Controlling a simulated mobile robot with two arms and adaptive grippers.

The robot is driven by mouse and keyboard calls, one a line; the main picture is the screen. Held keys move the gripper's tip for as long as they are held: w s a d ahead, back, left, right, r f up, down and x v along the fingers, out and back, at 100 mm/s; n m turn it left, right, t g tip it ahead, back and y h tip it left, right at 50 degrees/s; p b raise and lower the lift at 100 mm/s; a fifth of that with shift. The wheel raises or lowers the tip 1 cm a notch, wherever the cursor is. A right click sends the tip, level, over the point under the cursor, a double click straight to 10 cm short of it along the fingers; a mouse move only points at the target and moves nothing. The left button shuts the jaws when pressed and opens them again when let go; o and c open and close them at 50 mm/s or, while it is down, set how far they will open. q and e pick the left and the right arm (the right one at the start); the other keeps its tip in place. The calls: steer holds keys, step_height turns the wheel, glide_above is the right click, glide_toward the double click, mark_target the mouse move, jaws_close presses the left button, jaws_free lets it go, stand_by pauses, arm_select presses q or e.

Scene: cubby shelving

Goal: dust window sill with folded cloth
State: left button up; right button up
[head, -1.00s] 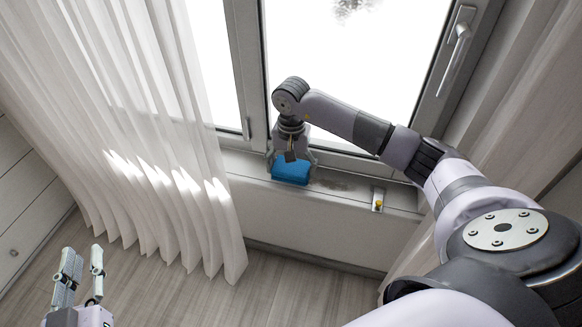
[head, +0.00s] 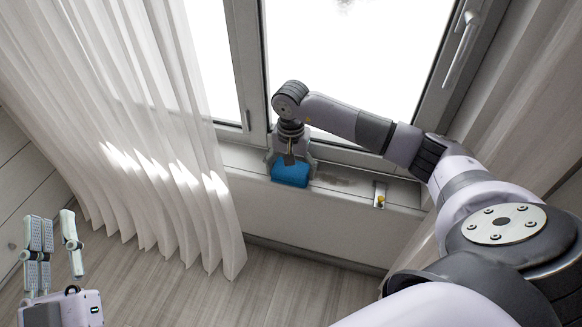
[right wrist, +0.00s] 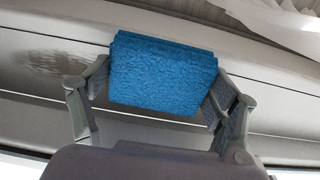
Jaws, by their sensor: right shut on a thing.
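The folded blue cloth (head: 290,174) is at the window sill (head: 405,196), in front of the window. My right gripper (head: 291,172) is shut on the cloth, with a finger at each side of it, as the right wrist view shows the cloth (right wrist: 163,75) between both fingertips. The cloth appears to be at the sill surface; exact contact is hard to tell. A dark dusty patch (head: 335,182) lies on the sill just right of the cloth; it also shows in the right wrist view (right wrist: 50,65). My left gripper (head: 54,232) is open and empty at the lower left, above the floor.
A small yellow-topped object on a pale plate (head: 380,198) stands on the sill to the right. A sheer white curtain (head: 150,150) hangs over the sill's left part. Another curtain (head: 530,110) hangs at right. The window handle (head: 461,48) is above. The floor (head: 290,290) is clear.

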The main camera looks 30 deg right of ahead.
arm_select(q)
steer(key=shift+s+r+t+b, duration=0.15)
steer(key=shift+s+r+t, duration=0.2)
steer(key=shift+r+t, duration=0.25)
steer(key=shift+s+r+t+b, duration=0.15)
steer(key=shift+s+r+t, duration=0.2)
steer(key=shift+r, duration=0.4)
arm_select(e)
steer(key=shift+s+f, duration=0.1)
steer(key=shift+f, duration=0.3)
stand_by(0.8)
